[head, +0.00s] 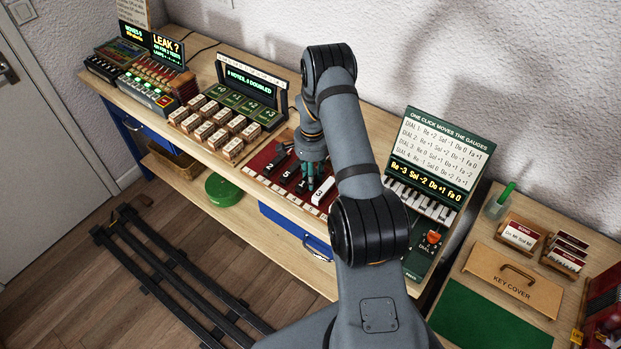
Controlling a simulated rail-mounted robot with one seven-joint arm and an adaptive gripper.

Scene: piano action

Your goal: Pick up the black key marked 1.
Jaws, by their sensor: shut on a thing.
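My gripper (311,182) is low over the red key bed (256,161) in the middle of the bench, its teal fingers pointing down. It is shut on a key that the fingers and arm mostly hide; it looks to be a black one, but I cannot read its number. Black keys marked 2 (273,165) and 5 (285,174) lie to the left of the fingers. A white key marked 3 (323,190) lies close on their right. I see no readable 1 on any black key. I cannot tell whether the held key is off the bed.
Several labelled blocks (207,120) stand left of the key bed, before a green display (250,90). A dark green gauge panel (440,150) with a small keyboard stands to the right. A side table holds a key cover (512,279) and a green mat (480,322).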

